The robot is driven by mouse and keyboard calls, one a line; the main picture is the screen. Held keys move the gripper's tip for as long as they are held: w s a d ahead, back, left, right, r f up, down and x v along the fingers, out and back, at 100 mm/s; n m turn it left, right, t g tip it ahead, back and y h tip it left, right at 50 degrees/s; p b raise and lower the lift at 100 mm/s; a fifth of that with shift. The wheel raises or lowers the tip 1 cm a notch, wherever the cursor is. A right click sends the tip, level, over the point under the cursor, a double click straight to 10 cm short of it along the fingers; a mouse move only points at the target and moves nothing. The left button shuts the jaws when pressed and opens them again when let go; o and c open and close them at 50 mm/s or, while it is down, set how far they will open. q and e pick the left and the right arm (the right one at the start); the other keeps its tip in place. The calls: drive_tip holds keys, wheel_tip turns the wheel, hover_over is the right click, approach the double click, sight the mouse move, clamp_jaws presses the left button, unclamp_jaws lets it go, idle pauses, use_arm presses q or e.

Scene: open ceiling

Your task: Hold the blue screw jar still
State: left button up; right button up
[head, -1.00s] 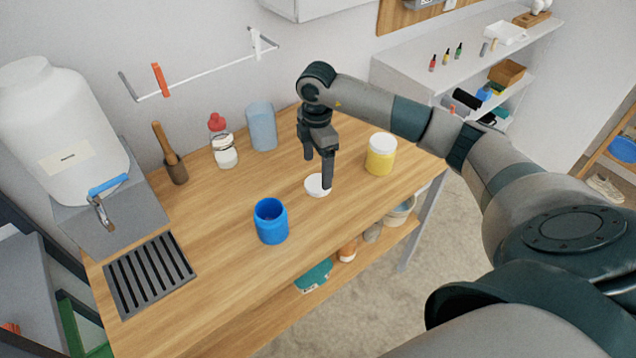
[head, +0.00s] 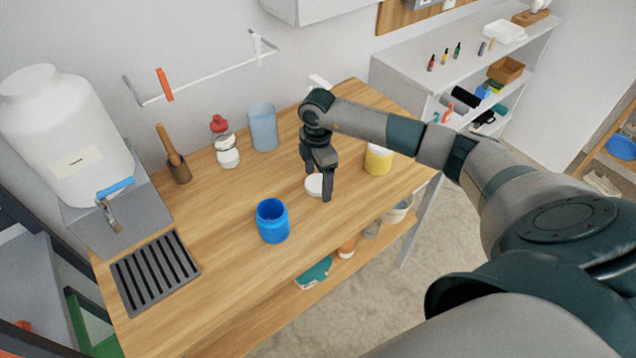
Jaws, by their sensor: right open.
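The blue screw jar (head: 272,222) stands upright and open-topped on the wooden table, near its front edge. My right gripper (head: 318,183) is open and points down at a white round lid (head: 314,186), to the right of the jar and apart from it. One finger hides part of the lid; I cannot tell whether the fingers touch it. My left gripper is not in view.
A white tank (head: 65,140) stands at the left.

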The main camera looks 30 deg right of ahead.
drive_tip(key=c, duration=1.1)
drive_tip(key=shift+r, duration=0.1)
drive_tip(key=shift+w+r+b, duration=0.1)
drive_tip(key=shift+r+b, duration=0.3)
drive_tip(key=shift+r, duration=0.1)
drive_tip(key=r, duration=0.1)
drive_tip(key=r+b, duration=0.1)
drive_tip(key=s+r+b, duration=0.1)
drive_tip(key=shift+d, duration=0.25)
drive_tip(key=s+d+r+b, duration=0.3)
drive_tip(key=s+r, duration=0.4)
drive_tip(key=s, duration=0.3)
drive_tip(key=shift+d+b, duration=0.4)
drive_tip(key=shift+d, duration=0.1)
